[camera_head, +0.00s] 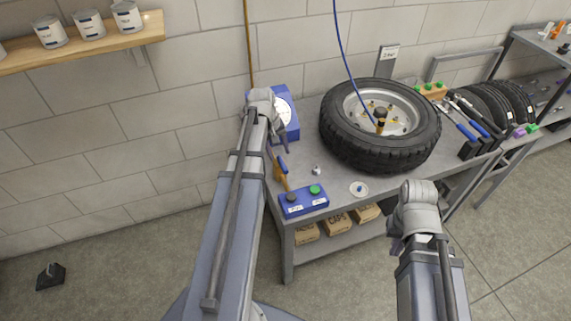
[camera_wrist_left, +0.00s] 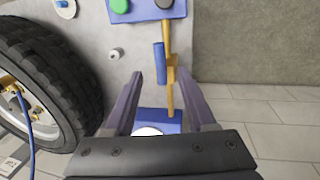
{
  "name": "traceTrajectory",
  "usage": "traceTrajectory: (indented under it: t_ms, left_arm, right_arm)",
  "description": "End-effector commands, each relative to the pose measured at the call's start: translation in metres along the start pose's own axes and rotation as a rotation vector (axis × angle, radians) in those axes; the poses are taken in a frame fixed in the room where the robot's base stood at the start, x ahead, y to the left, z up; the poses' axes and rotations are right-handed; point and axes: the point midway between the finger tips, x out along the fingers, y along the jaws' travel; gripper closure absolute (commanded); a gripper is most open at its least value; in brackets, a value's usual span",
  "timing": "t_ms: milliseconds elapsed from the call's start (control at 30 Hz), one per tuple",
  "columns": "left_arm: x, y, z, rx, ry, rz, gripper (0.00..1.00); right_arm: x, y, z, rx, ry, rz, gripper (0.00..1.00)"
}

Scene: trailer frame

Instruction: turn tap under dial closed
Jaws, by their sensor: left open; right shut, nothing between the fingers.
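The dial is a white face on a blue box (camera_head: 286,113) against the wall, partly hidden by my left wrist; the box also shows low in the left wrist view (camera_wrist_left: 172,123). A brass pipe (camera_head: 281,179) runs from it to a blue button box (camera_head: 304,201). The tap on this pipe has a blue lever (camera_wrist_left: 159,63), lying roughly along the pipe and slightly to its left in the left wrist view. My left gripper (camera_wrist_left: 163,78) is open, its fingers on either side of the pipe line in that view; contact cannot be told. My right gripper (camera_head: 397,244) is shut and empty, right of the bench front.
A large tyre (camera_head: 380,125) lies on the grey bench (camera_head: 335,190) to the right of the tap. A blue hose (camera_head: 345,55) hangs down to its hub. A small nut (camera_head: 317,171) and a white dish (camera_head: 359,189) lie on the bench.

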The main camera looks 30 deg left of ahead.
Motion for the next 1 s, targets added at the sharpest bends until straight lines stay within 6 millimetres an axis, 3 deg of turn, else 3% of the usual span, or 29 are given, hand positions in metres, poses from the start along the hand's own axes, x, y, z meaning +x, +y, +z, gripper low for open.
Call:
traceTrajectory:
  t_ms: [600, 1000]
  left_arm:
    - [0.070, -0.001, 0.000, 0.003, 0.000, -0.001, 0.44]
    - [0.075, 0.000, 0.000, 0.002, 0.000, -0.001, 0.44]
  right_arm:
    - [0.069, -0.006, -0.004, 0.000, 0.000, 0.000, 1.00]
    - [0.073, -0.007, -0.004, 0.000, 0.000, 0.000, 1.00]
